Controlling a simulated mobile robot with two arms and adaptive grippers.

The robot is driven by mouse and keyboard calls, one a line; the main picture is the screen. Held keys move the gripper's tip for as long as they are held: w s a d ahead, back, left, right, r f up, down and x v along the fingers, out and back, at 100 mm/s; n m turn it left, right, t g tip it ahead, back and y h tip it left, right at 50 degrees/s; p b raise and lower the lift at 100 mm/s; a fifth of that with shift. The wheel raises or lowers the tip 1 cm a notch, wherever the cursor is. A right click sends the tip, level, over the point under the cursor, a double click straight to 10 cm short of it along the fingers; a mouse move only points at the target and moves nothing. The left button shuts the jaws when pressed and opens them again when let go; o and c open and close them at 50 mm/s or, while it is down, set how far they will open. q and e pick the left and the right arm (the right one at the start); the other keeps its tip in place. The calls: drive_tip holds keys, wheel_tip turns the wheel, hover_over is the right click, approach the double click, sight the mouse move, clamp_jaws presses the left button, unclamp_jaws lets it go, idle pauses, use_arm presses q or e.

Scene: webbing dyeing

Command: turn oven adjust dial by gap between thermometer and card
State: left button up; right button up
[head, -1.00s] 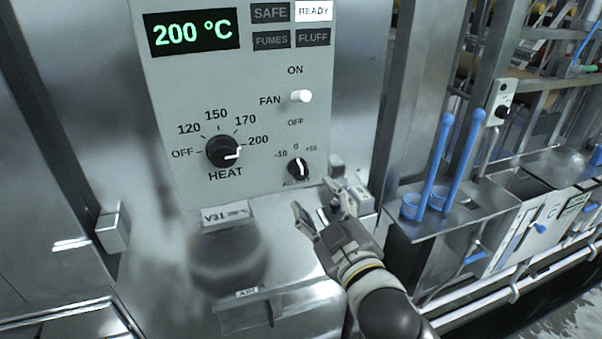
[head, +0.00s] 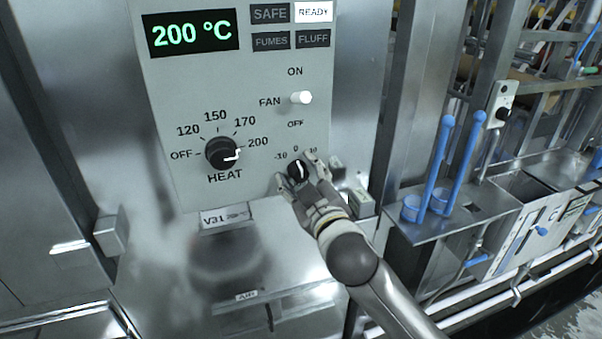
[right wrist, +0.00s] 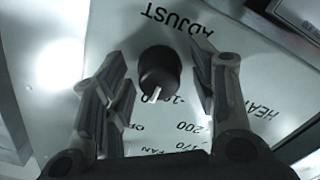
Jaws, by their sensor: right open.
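The black adjust dial (head: 298,168) is at the lower right of the grey oven panel (head: 185,95), and its white mark points roughly toward 0. My right gripper (head: 296,174) is open, with its fingers on either side of the dial. In the right wrist view the dial (right wrist: 158,70) sits between the spread fingers (right wrist: 156,64), with a gap on each side. A white card (head: 226,216) reading about "V31" is below the panel; its small print is unreadable. I cannot make out a thermometer. My left gripper is not in view.
The green display (head: 193,35) reads 200 °C and the READY lamp (head: 314,12) is lit. A white fan switch (head: 301,97) is above the adjust dial. Blue-handled tools (head: 436,165) stand on a metal shelf at right.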

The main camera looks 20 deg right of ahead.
drive_tip(key=c, duration=1)
drive_tip(key=shift+m, duration=0.3)
drive_tip(key=m, duration=0.3)
drive_tip(key=shift+r+m+p, duration=0.1)
drive_tip(key=shift+m+p, duration=0.75)
drive_tip(key=shift+m, duration=1.35)
drive_tip(key=shift+c, duration=0.2)
drive_tip(key=o, duration=1)
